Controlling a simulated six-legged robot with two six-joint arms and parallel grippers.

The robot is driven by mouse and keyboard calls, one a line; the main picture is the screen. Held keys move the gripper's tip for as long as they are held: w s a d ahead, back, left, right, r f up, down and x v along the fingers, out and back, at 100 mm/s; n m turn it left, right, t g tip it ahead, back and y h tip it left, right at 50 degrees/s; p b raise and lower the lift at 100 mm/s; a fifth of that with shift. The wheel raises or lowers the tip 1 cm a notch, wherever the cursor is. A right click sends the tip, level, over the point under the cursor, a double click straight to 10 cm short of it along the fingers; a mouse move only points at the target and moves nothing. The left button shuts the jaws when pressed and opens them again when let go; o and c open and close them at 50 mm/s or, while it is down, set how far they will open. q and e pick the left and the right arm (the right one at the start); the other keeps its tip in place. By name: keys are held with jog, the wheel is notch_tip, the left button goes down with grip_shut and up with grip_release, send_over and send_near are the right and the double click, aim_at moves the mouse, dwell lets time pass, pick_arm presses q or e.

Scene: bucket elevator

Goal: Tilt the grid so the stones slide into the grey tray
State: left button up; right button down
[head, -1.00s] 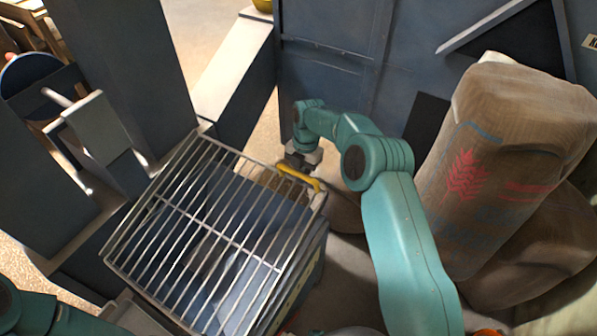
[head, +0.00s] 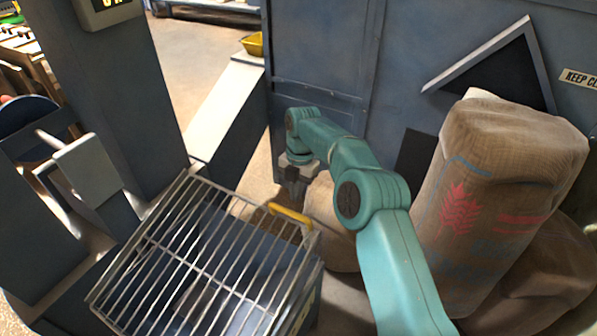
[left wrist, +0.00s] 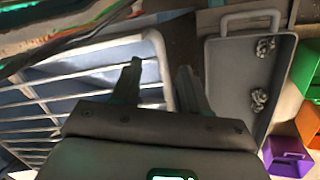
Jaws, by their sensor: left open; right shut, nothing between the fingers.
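The wire grid (head: 200,262) with a yellow handle (head: 290,214) lies over a blue box; no stones show on it. My right gripper (head: 294,196) is shut and empty, just beyond and above the yellow handle, apart from it. In the left wrist view my left gripper (left wrist: 160,72) is open; the grid's rounded corner (left wrist: 156,42) shows between its fingers, but I cannot tell if they touch. The grey tray (left wrist: 232,75) is to the right there, with stones (left wrist: 265,47) and more stones (left wrist: 258,100) in it. My left gripper is out of the head view.
Brown sacks (head: 500,190) stand right of my right arm. A blue-grey cabinet wall (head: 325,60) is behind it. A grey post (head: 125,80) stands left of the grid. A purple bin (left wrist: 290,157) and an orange one are beside the tray.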

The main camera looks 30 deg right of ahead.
notch_tip(320, 180, up, 7)
jog(key=d+p, duration=0.1)
jog(key=p, duration=0.1)
jog(key=shift+w+f, duration=0.15)
jog(key=shift+w, duration=0.2)
jog(key=c, duration=1.6)
grip_release()
jog(key=shift+d, duration=0.1)
jog(key=shift+c, duration=0.2)
jog(key=o, duration=0.5)
jog(key=shift+w+r+m, duration=0.1)
jog(key=shift+r+m, duration=0.1)
jog(key=shift+m, duration=0.1)
jog(key=shift+o, duration=0.4)
jog(key=shift+w+d+m, duration=0.1)
jog(key=shift+w+m, duration=0.15)
jog(key=shift+m, duration=0.55)
jog(key=m+t+h+p, duration=0.15)
jog(key=m+p, duration=0.35)
jog(key=m, duration=1.1)
send_near(290, 211)
jog(key=shift+h, duration=0.35)
jog(key=f, duration=0.2)
jog(key=f+p, duration=0.1)
jog(key=f, duration=0.2)
jog(key=f+p, duration=0.1)
jog(key=f, duration=0.2)
jog(key=shift+w+f, duration=0.25)
